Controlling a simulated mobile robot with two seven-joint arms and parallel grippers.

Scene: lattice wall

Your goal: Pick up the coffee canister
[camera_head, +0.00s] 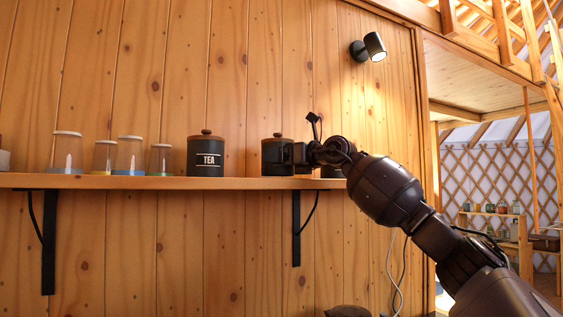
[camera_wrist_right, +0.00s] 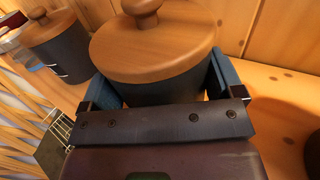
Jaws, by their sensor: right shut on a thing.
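The coffee canister (camera_head: 272,164) is dark with a round wooden lid and knob; its label is hidden by my gripper. It is upright at the shelf, and I cannot tell whether its base touches the board. My right gripper (camera_head: 287,157) comes in from the right and is shut on its body. In the right wrist view its wooden lid (camera_wrist_right: 150,42) sits between the two blue-grey fingers. The matching canister marked TEA (camera_head: 206,158) stands apart to its left. My left gripper is not in view.
The wooden shelf (camera_head: 110,181) runs along the plank wall on black brackets (camera_head: 49,240). Several lidded glass jars (camera_head: 130,154) stand on its left part. Another dark canister (camera_head: 331,172) is mostly hidden behind my right arm. A black lamp (camera_head: 369,47) is mounted above.

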